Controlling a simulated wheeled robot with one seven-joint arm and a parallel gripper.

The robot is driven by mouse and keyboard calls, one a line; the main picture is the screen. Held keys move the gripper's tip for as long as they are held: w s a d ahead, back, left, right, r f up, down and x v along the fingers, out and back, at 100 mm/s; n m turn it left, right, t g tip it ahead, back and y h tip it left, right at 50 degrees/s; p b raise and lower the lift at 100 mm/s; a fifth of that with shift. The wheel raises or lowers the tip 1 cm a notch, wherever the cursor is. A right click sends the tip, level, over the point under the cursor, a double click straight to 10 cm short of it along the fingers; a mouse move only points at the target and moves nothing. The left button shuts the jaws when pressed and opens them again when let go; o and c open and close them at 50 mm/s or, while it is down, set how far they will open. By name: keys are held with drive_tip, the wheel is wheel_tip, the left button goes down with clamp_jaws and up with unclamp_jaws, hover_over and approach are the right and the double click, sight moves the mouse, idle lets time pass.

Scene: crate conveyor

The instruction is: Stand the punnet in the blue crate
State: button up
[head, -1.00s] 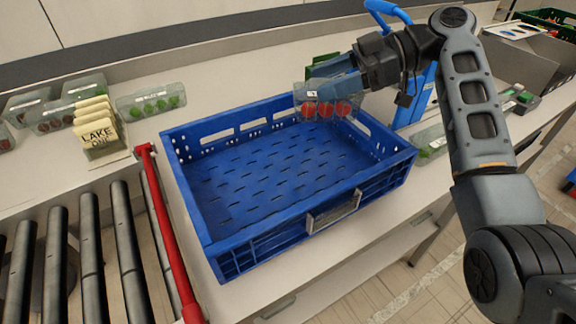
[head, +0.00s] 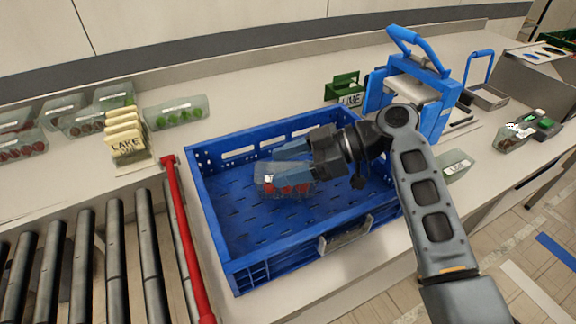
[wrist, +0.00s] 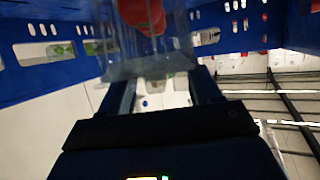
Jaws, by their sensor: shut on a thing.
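The blue crate (head: 262,252) stands on the counter, open at the top, and holds nothing else that I can see. My gripper (head: 290,174) is over the middle of the crate, within its rim, shut on a clear punnet (head: 270,180) of red fruit. In the wrist view the clear punnet (wrist: 150,66) shows between my fingers with red fruit at the top, and the crate wall (wrist: 45,50) is behind it. I cannot tell whether the punnet touches the crate floor. My arm hides the crate's right part.
A red rail (head: 188,245) and rollers (head: 120,240) lie left of the crate. Several punnets (head: 175,110) and a LAKE card stack (head: 124,135) stand at the back left. A blue machine (head: 425,95) and a green LIME sign (head: 345,90) stand behind right. A punnet (head: 455,163) lies right of the crate.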

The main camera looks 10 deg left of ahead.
drive_tip(key=shift+f, duration=0.9)
drive_tip(key=shift+f, duration=0.1)
drive_tip(key=o, duration=1.3)
drive_tip(key=shift+c, duration=0.2)
drive_tip(key=shift+r, duration=0.2)
drive_tip(key=b+v, duration=0.1)
drive_tip(key=v, duration=0.5)
drive_tip(key=shift+d+f+b, duration=0.1)
drive_tip(key=shift+d+b, duration=0.05)
drive_tip(key=shift+b, duration=0.15)
drive_tip(key=shift+w+d+r, duration=0.15)
drive_tip(key=shift+d+r, duration=0.2)
drive_tip(key=shift+d, duration=0.25)
